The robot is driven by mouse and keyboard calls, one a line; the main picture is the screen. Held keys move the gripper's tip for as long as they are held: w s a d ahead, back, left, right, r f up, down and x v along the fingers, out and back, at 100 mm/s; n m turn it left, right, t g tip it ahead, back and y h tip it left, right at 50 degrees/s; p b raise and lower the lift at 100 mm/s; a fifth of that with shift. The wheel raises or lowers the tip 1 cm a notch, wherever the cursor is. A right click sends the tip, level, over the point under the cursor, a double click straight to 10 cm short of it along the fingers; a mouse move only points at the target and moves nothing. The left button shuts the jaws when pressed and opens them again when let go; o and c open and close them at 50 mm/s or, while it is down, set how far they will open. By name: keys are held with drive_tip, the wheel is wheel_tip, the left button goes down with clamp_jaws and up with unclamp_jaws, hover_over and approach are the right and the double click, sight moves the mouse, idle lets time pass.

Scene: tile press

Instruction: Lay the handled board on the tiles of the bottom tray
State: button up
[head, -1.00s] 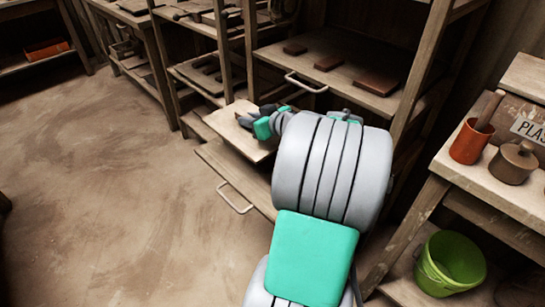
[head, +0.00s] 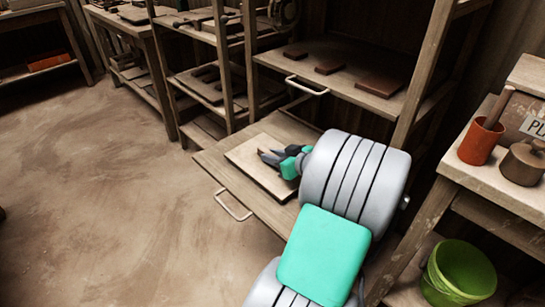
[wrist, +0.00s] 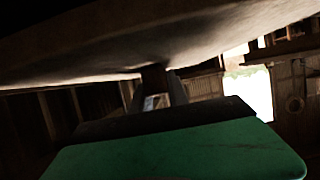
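The handled board (head: 247,152) is a pale flat wooden panel in the head view. It lies level over the pulled-out bottom tray (head: 215,166), inside its outline. My gripper (head: 268,157) is above the board, its dark fingers at the board's middle. In the wrist view the board (wrist: 200,30) fills the top, and a dark handle (wrist: 153,78) sits between the fingers, so the gripper appears shut on it. Tiles on the bottom tray are hidden under the board and arm. I cannot tell whether the board touches them or hovers.
The upper tray (head: 340,85) with several brown tiles (head: 381,86) stands above and behind. A rack post (head: 425,75) rises right of my arm. A bench with an orange pot (head: 480,142) is at right, a green bucket (head: 457,272) below it. Floor at left is clear.

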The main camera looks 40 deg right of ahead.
drive_tip(key=o, duration=0.5)
drive_tip(key=shift+c, duration=0.2)
drive_tip(key=shift+r, duration=0.1)
drive_tip(key=shift+s+r+p, duration=0.15)
drive_tip(key=shift+r+p, duration=0.05)
drive_tip(key=shift+p, duration=0.15)
drive_tip(key=p+v, duration=0.2)
drive_tip(key=v, duration=0.9)
drive_tip(key=shift+s+r, duration=0.1)
drive_tip(key=shift+s, duration=0.2)
